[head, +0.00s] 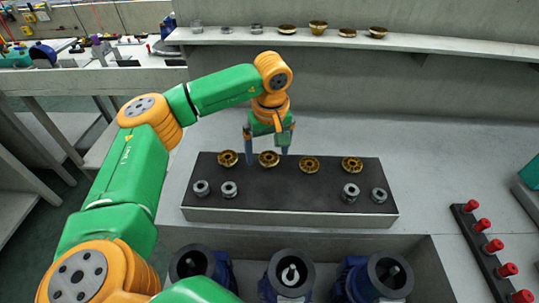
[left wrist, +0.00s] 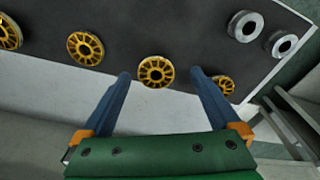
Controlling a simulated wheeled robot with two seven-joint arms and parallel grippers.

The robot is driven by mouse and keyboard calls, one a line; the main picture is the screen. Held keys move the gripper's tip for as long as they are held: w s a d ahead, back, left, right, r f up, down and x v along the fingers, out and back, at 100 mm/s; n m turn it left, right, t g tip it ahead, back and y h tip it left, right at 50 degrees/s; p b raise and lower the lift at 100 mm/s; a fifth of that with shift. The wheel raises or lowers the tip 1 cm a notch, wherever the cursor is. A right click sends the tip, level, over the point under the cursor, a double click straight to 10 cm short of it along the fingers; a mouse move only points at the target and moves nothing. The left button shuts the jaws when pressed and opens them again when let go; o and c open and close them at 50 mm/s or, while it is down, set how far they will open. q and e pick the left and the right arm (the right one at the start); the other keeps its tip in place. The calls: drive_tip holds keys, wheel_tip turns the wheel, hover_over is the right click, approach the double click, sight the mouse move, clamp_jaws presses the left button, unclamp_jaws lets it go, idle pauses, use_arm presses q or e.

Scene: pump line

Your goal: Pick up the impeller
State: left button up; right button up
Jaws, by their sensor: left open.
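Several gold spoked impellers stand in a row along the back of a dark-topped tray (head: 290,190). My left gripper (head: 266,157) is open, pointing down at the second impeller from the left (head: 268,159). In the left wrist view this impeller (left wrist: 156,71) appears between the tips of the two blue fingers (left wrist: 160,74), with gaps on both sides. Contact cannot be seen. The leftmost impeller (head: 228,158) is close beside one finger; in the left wrist view it is partly behind that finger (left wrist: 223,85). Two other impellers (head: 309,164) (head: 352,164) lie to the right. My right gripper is not in view.
Silver rings (head: 229,189) stand along the tray's front. Blue pump housings (head: 290,275) sit in a recess in front. A black strip with red knobs (head: 481,224) is at the right. A wall shelf (head: 350,41) holds several small parts.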

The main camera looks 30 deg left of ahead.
use_arm(q)
drive_tip(key=shift+w+a+f, duration=0.1)
drive_tip(key=shift+w+f, duration=0.05)
drive_tip(key=shift+f, duration=0.55)
drive_tip(key=shift+w+f, duration=0.35)
drive_tip(key=shift+s+r, duration=0.15)
drive_tip(key=c, duration=1.5)
clamp_jaws()
drive_tip(key=shift+r, duration=0.1)
